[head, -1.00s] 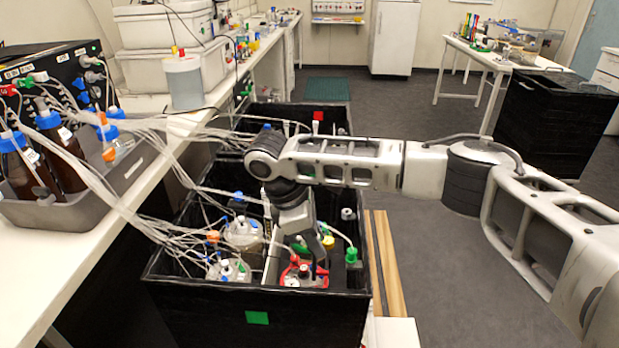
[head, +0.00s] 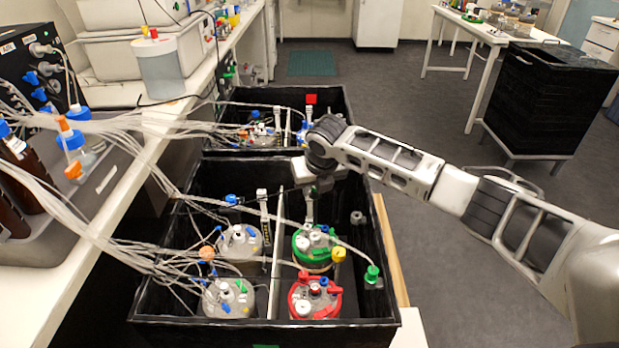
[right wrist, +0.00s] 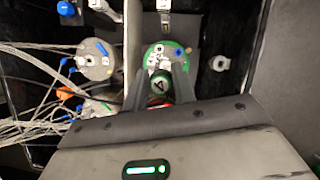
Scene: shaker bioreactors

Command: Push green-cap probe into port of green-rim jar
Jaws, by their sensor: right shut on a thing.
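The green-rim jar (head: 314,262) stands in the right column of the near black crate, with several fittings on its lid. It also shows in the right wrist view (right wrist: 155,53). My right gripper (head: 309,208) is just above the far part of this jar, pointing down. In the right wrist view its fingers (right wrist: 158,88) are shut on a small piece with a green top, which I take to be the green-cap probe (right wrist: 158,86). The probe's lower end is hidden, so I cannot tell whether it touches the port. My left gripper is not in view.
A red-rim jar (head: 315,306) stands in front of the green-rim jar. Two clear-lidded jars stand left, beyond a pale divider, under many tubes. A green-capped fitting (head: 372,274) sits by the right wall, with a tube from the jar.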

